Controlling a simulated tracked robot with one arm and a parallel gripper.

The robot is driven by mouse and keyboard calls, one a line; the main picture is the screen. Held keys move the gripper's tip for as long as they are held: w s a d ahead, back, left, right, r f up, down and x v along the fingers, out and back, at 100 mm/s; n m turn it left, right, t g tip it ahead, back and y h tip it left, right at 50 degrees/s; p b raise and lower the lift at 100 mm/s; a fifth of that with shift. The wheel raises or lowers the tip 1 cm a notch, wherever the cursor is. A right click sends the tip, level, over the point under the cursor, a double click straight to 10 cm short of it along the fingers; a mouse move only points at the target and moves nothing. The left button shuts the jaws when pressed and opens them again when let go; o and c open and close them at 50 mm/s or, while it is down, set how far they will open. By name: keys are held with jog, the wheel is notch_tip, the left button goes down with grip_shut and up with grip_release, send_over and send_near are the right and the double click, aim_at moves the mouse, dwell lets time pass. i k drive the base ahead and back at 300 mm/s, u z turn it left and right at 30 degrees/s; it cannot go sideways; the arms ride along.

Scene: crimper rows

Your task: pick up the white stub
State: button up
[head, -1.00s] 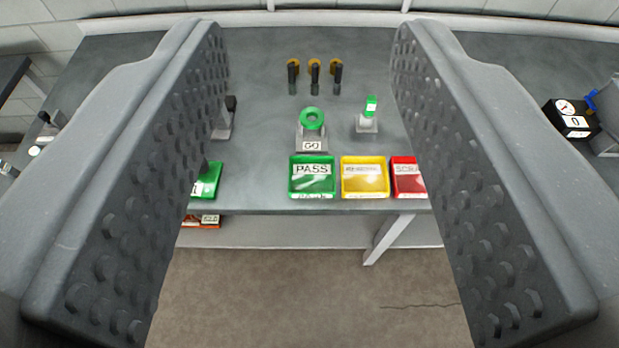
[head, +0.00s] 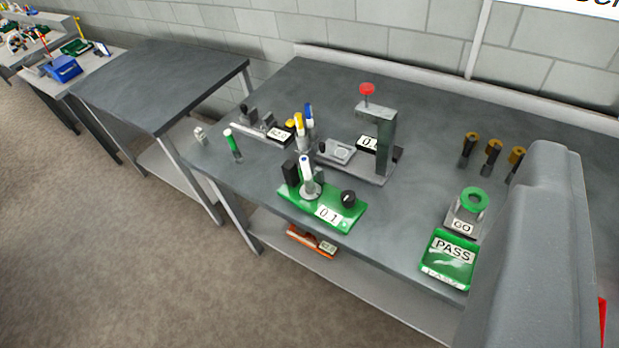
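A small whitish stub (head: 200,135) is at the left corner of the main bench, too small to tell its shape clearly. A second whitish upright piece with a blue top (head: 306,172) stands in the green fixture marked 01 (head: 345,221). I cannot tell for certain which is the white stub. Only one grey finger of my gripper (head: 535,250) shows, large at the right. The other finger is out of the picture, so its opening does not show. The visible finger is well to the right of both pieces and hides part of the bench.
A green-topped stick (head: 232,145) and a grey press with a red knob (head: 378,140) stand on the bench (head: 270,100). A green PASS tray (head: 447,258) and GO gauge (head: 465,215) are near my finger. A bare side table (head: 160,80) and open floor (head: 100,240) are at left.

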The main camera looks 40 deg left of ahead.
aim_at(310, 188)
jog(key=k, duration=1.3)
jog(key=u, duration=0.4)
jog(key=i, duration=0.75)
jog(key=u, duration=0.45)
jog(key=i, duration=1.1)
jog(key=z, duration=0.25)
